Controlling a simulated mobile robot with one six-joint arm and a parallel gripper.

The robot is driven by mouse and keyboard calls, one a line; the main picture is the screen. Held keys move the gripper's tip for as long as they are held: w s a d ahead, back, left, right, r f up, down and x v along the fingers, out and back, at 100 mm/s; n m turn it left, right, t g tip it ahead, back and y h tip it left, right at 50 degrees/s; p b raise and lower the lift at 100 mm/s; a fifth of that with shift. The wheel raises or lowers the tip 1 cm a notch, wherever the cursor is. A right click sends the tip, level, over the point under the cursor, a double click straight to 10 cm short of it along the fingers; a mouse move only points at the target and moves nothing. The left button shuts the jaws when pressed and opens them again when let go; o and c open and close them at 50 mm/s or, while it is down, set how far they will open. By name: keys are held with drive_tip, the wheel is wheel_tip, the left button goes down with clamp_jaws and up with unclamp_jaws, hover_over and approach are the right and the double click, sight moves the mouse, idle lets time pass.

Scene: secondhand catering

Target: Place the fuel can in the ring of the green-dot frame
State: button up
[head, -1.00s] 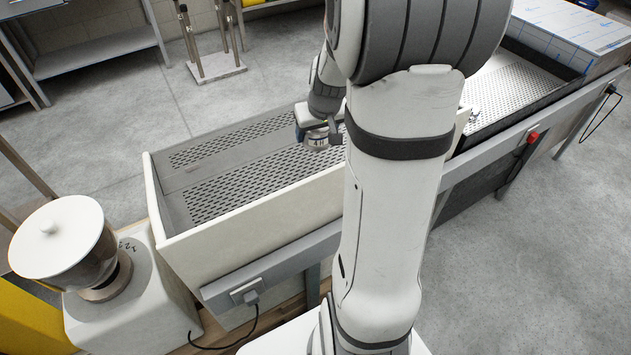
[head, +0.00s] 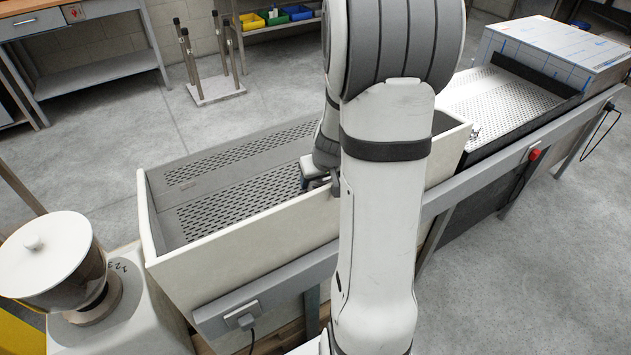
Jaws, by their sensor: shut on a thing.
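My gripper (head: 317,181) is low over the near side of the long white trough, close to its near wall. It is mostly hidden behind my own arm, and its fingertips do not show clearly. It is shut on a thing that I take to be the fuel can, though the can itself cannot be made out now. I do not see the green-dot frame or its ring in this view.
The white trough (head: 250,246) has a perforated grey floor. A perforated tray (head: 500,97) and a film-covered box (head: 560,50) lie right. A lidded hopper (head: 50,255) stands left. Behind are a rod stand (head: 218,94) and a steel bench (head: 95,70). Open floor lies between.

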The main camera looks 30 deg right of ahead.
drive_tip(key=shift+r, duration=0.1)
drive_tip(key=shift+f, duration=0.2)
drive_tip(key=o, duration=1.2)
drive_tip(key=shift+o, duration=0.2)
drive_tip(key=shift+r, duration=0.15)
